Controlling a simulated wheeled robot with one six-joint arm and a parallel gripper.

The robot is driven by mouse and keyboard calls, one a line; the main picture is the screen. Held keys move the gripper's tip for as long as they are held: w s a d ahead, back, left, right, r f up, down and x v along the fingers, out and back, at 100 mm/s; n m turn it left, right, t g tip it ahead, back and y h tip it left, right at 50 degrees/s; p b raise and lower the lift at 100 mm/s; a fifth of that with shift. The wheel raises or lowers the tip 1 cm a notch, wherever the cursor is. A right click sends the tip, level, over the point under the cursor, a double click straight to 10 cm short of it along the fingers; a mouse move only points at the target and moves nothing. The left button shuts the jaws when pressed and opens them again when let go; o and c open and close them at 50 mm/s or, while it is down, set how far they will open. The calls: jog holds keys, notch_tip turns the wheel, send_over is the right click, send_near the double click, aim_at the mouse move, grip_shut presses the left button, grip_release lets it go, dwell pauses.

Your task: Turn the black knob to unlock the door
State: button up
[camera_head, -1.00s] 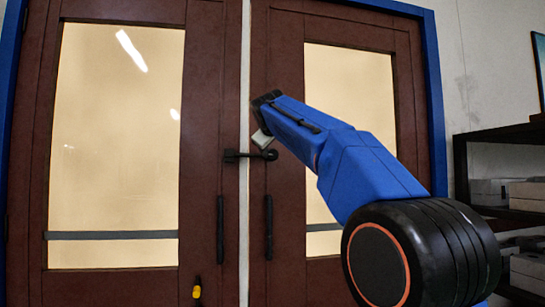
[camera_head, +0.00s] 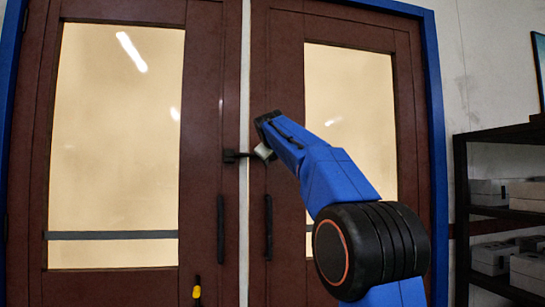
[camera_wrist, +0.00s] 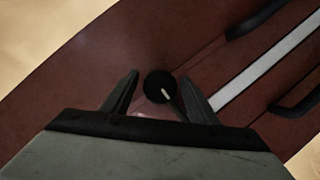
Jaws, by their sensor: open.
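The black knob (camera_wrist: 159,85) is round with a white mark, on the dark red-brown double door (camera_head: 203,100). In the wrist view it sits between the two fingers of my gripper (camera_wrist: 159,77), which are apart on either side of it. I cannot tell whether either finger touches it. In the head view my gripper (camera_head: 263,152) is at the seam of the door and hides the knob. The left part of the black latch (camera_head: 232,156) shows beside it, reaching across to the left leaf.
Two upright black door handles, a left one (camera_head: 220,232) and a right one (camera_head: 268,228), hang below the latch. A dark shelf (camera_head: 500,135) with grey boxes (camera_head: 490,258) stands at the right. A yellow-and-black item (camera_head: 197,290) is low at the left leaf.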

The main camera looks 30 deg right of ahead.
grip_shut()
jog(key=shift+m, duration=0.3)
jog(key=m+y, duration=0.2)
jog(key=shift+m, duration=0.4)
jog(key=m+y, duration=0.2)
jog(key=m, duration=0.1)
jog(key=shift+t, duration=0.3)
jog(key=m+t+y, duration=0.1)
jog(key=m, duration=0.2)
jog(key=shift+y, duration=0.4)
jog(key=m+y, duration=0.1)
jog(key=m, duration=0.2)
jog(key=shift+t+y, duration=0.3)
jog(key=shift+t, duration=0.1)
